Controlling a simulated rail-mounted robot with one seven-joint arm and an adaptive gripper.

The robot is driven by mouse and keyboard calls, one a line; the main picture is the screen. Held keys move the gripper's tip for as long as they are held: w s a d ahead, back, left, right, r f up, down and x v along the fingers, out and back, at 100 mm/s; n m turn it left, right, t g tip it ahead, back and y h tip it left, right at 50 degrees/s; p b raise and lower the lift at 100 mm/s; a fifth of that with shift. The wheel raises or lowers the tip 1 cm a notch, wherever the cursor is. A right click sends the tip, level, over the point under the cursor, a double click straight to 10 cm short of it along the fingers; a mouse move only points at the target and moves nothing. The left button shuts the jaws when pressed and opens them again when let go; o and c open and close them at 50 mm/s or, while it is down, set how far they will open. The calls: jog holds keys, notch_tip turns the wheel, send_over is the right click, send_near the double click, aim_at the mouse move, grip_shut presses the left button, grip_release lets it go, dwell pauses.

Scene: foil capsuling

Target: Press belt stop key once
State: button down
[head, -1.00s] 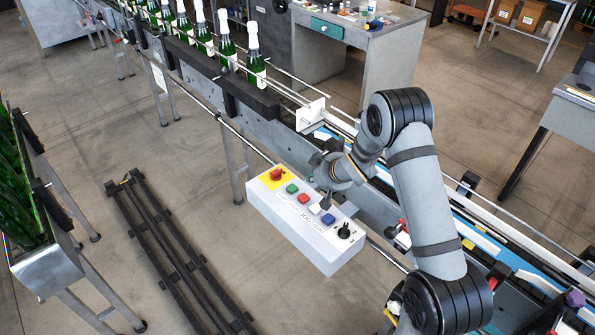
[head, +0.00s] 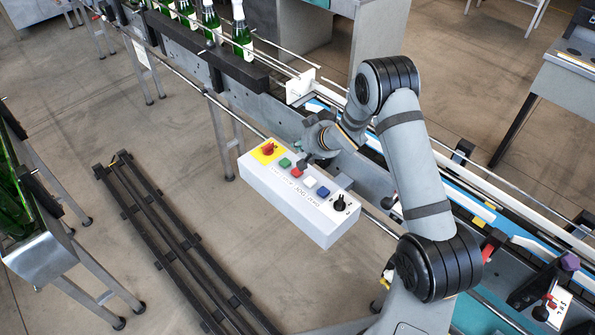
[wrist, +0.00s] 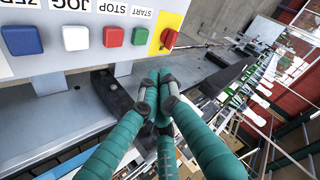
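The belt stop key is a red square key (wrist: 114,36) under the label STOP in the wrist view. It also shows on the white control box (head: 290,204) in the head view, as the red key (head: 296,173) between the green and white keys. In the wrist picture the tips lie below the green START key (wrist: 142,36), apart from the stop key. In the head view my gripper (head: 304,163) hangs by the green and red keys; its height above them is unclear.
The box also carries a white JOG key (wrist: 75,37), a blue key (wrist: 24,40), a red knob on yellow (head: 268,149) and a black selector (head: 340,203). The conveyor (head: 255,98) with green bottles (head: 241,36) runs behind the box.

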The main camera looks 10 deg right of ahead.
jog(key=b, duration=0.6)
send_over(298, 172)
notch_tip(298, 172, down, 8)
jog(key=shift+r, duration=0.25)
jog(key=shift+f+b, duration=0.4)
jog(key=shift+f, duration=0.2)
jog(key=shift+f, duration=0.1)
dwell(0.4)
jog(key=shift+f+b, duration=0.3)
jog(key=shift+b, duration=0.2)
jog(key=shift+f+b, duration=0.55)
jog(key=shift+b, duration=0.05)
dwell(0.4)
jog(key=shift+r, duration=0.1)
jog(key=shift+d+r+p, duration=0.1)
jog(key=shift+r+p, duration=0.6)
jog(key=shift+r, duration=0.15)
jog(key=shift+r, duration=0.1)
jog(key=shift+r+p, duration=1.85)
jog(key=shift+r, duration=0.6)
